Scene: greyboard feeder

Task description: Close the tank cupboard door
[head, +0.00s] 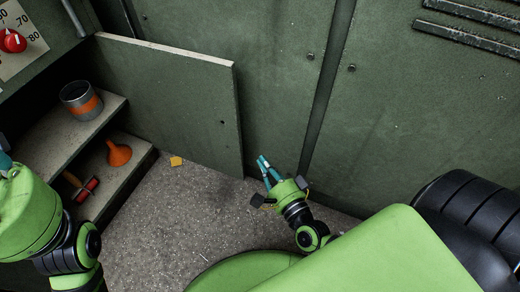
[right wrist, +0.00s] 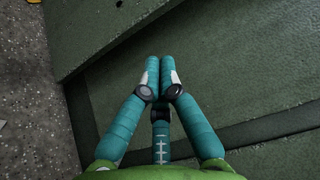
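The tank cupboard door (head: 175,100) is a flat green panel with a pale top edge, standing open beside the shelves in the head view. A green panel that looks like the door (right wrist: 90,30) also fills the upper left of the right wrist view. My right gripper (head: 262,162) is just right of the door's free edge, low down near the floor. Its teal fingertips (right wrist: 161,62) are together with nothing between them. I cannot tell if they touch the door. Of my left gripper, only a teal bit (head: 5,165) shows at the left edge.
The open cupboard's shelves hold a grey can with an orange band (head: 81,100), an orange funnel (head: 118,153) and a red-and-black tool (head: 84,188). A yellow block (head: 176,161) lies on the speckled floor (head: 185,215). Green cabinet walls (head: 420,110) stand behind and right.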

